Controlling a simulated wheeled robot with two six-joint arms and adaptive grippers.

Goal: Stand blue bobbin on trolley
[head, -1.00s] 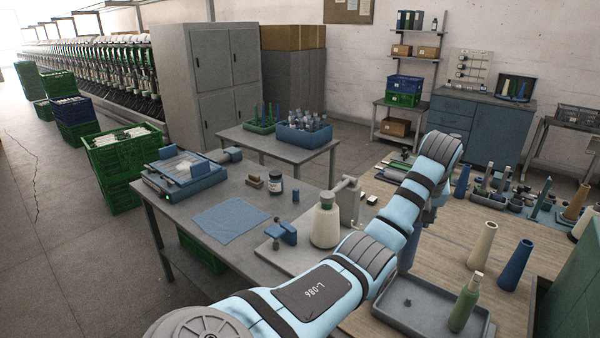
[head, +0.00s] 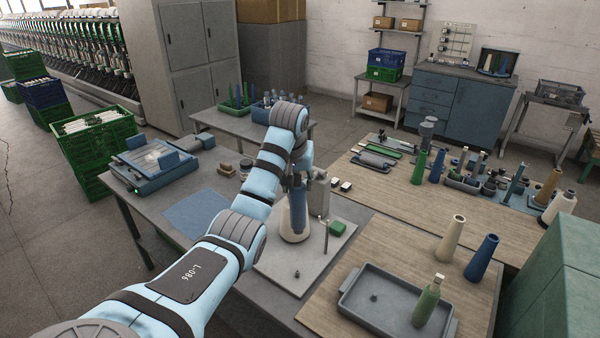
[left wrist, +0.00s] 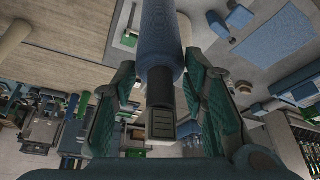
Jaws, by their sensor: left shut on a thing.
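My left gripper (head: 298,182) is shut on a blue bobbin (head: 298,208), held about upright in front of a pale yarn cone (head: 292,234) in the head view. I cannot tell whether they touch. In the left wrist view, the bobbin (left wrist: 160,40) runs between the two green-padded fingers of the gripper (left wrist: 158,68). A grey table (head: 228,130) behind my arm bears a green tray and a blue crate; I cannot tell whether it is the trolley. My right gripper is not in view.
A thin upright post (head: 326,236) and a green block (head: 337,228) are close right of the bobbin. A grey tray (head: 365,312) with a green bottle-shaped bobbin (head: 426,302) lies on the wooden tabletop. A cream cone (head: 451,240) and another blue cone (head: 482,258) stand beyond.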

